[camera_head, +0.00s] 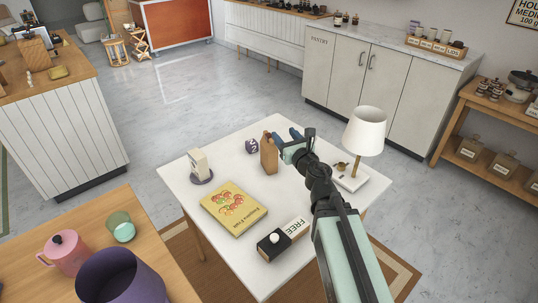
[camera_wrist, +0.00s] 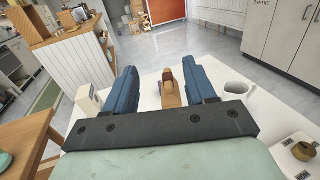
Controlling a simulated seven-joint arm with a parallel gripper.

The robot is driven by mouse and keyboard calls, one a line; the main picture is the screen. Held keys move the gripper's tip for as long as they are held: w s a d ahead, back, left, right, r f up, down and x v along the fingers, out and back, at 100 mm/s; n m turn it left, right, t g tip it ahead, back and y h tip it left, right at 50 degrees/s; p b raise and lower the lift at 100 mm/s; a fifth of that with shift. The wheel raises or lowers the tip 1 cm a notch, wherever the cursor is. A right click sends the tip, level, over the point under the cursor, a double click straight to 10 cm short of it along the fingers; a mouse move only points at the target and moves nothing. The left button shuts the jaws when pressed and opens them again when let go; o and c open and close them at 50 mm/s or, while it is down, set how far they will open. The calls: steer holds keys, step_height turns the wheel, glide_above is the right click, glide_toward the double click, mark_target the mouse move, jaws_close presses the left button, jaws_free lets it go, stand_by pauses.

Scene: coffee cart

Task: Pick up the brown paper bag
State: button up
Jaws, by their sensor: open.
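The brown paper bag (camera_head: 268,155) stands upright on the white table (camera_head: 192,228), just left of my gripper in the head view. My gripper (camera_head: 283,138) is open, with its blue fingers spread and no object held. In the wrist view a brown shape that looks like the bag (camera_wrist: 172,94) shows in the gap between the two fingers of my gripper (camera_wrist: 164,78).

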glide_toward(271, 139)
steer(key=s, duration=0.1)
steer(key=f, duration=0.1)
steer(key=x, duration=1.3)
steer(key=shift+w+d+r, duration=0.15)
steer(key=shift+w+d, duration=0.05)
steer(key=shift+w, duration=0.1)
steer(key=shift+c, duration=0.3)
jaws_close()
stand_by(0.5)
